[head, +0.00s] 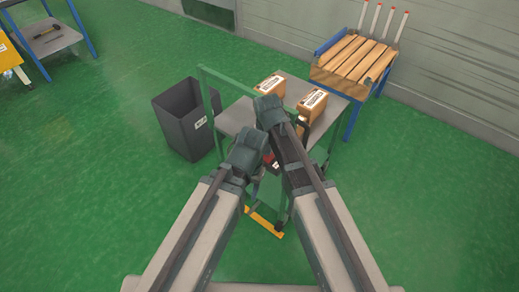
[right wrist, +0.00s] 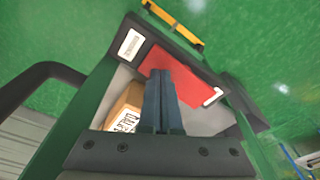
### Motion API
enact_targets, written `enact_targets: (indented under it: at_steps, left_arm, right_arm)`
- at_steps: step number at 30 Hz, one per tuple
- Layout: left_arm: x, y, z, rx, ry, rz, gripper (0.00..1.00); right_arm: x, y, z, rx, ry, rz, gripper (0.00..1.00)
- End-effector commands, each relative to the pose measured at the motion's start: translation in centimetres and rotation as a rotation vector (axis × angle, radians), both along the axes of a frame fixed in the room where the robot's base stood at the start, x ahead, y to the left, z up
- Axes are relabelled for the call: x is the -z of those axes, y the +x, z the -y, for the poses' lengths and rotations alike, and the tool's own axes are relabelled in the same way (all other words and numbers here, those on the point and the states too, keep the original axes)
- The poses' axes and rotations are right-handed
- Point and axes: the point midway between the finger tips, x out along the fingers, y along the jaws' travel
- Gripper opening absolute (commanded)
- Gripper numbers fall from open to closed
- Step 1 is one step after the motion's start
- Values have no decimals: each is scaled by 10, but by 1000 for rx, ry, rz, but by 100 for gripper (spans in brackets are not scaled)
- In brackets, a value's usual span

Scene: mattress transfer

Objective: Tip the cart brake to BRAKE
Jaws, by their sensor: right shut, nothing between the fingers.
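The cart (head: 236,118) has a green frame and a grey top. A red plate (right wrist: 190,78), apparently the brake, is set in a dark housing on the cart in the right wrist view. A white label lies at the housing's left end and a white mark at the plate's right end; I cannot read them or tell the tilt. My right gripper (right wrist: 162,76) is shut and empty, its tips over the red plate; contact is unclear. My left gripper (head: 256,188) hangs beside the cart in the head view, its fingers too small and dark to judge.
Two cardboard boxes (head: 270,87) (head: 312,103) sit on the cart. A dark bin (head: 180,125) stands left of it. A blue-legged table with wooden slats (head: 353,60) stands behind right. A yellow bar (head: 263,223) lies low at the near side.

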Motion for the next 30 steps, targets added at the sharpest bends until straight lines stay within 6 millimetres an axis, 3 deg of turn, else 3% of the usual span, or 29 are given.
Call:
enact_targets:
  at_steps: [30]
  left_arm:
    - [-71,0,0,-1,0,0,52]
  right_arm:
    - [-71,0,0,0,0,0,0]
